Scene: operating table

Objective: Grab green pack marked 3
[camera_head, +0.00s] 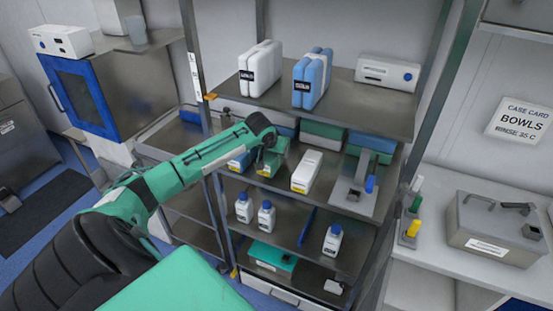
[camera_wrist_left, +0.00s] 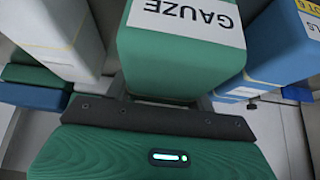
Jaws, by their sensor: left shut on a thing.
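The green pack (camera_head: 272,162) is on the middle shelf in the head view, at the end of my left arm. In the left wrist view the green pack (camera_wrist_left: 180,65) fills the centre, with a white label reading GAUZE upside down. No number 3 is legible on it. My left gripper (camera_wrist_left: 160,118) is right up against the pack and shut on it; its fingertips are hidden. In the head view the left gripper (camera_head: 266,143) is mostly hidden by my wrist. My right gripper is not in view.
A white pack (camera_head: 307,172) and a blue-and-white pack (camera_head: 240,160) flank the green one closely. The upper shelf (camera_head: 345,105) is above, with white and blue packs. Bottles (camera_head: 266,217) stand on the shelf below. A metal box (camera_head: 495,232) sits on the right counter.

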